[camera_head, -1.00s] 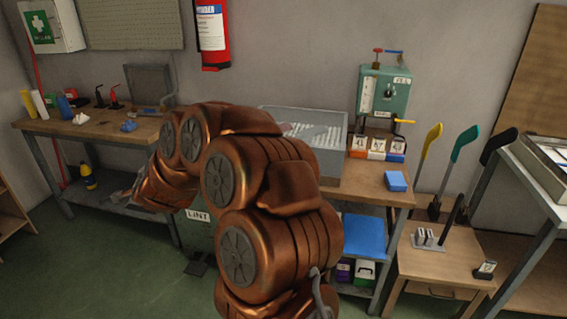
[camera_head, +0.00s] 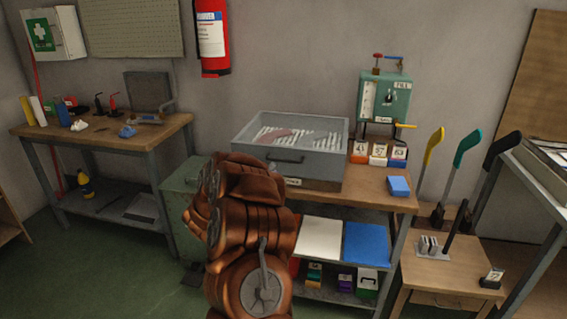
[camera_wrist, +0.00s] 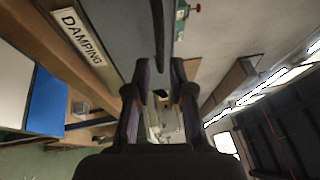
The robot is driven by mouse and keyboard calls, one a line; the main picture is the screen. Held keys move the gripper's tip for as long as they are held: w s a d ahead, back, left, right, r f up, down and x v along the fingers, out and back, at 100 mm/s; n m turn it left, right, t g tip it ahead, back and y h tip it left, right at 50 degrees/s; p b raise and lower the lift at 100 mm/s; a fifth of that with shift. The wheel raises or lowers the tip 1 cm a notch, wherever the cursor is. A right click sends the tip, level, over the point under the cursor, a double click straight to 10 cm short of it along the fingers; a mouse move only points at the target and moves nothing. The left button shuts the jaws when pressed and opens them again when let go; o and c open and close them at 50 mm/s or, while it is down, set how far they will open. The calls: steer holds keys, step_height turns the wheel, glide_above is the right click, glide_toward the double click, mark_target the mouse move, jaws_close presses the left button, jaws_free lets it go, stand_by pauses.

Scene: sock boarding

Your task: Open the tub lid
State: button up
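The tub (camera_head: 325,165) is a grey box at the left end of the middle wooden bench. Pale strips and a reddish patch show through or inside its top, and a dark bar handle (camera_head: 286,158) is on its front. I cannot clearly tell the lid from the walls; no raised lid shows. In the wrist view, the tub's grey front (camera_wrist: 118,30) is close, above a "DAMPING" label (camera_wrist: 79,37). My gripper (camera_wrist: 159,72) is open. A dark bar, probably the handle (camera_wrist: 158,35), runs toward the gap between its fingertips. In the head view my arm hides the gripper.
A green boiler-like unit (camera_head: 385,97) with a yellow lever stands right of the tub. Numbered blocks (camera_head: 378,155) and a blue block (camera_head: 398,186) lie on the bench. White and blue panels (camera_head: 366,243) are on the shelf below. Upright paddles (camera_head: 468,145) stand further right.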

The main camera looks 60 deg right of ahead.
mark_target(284, 161)
steer(key=shift+s+d+r+p, duration=0.1)
steer(key=shift+d+r+p, duration=0.1)
steer(key=shift+d, duration=0.95)
steer(key=shift+w+d+r+p, duration=0.1)
steer(key=shift+d+r+p, duration=0.1)
steer(key=shift+d, duration=0.95)
steer(key=shift+s+d+r+p, duration=0.1)
steer(key=shift+d+r, duration=0.1)
steer(key=shift+d, duration=0.95)
jaws_close()
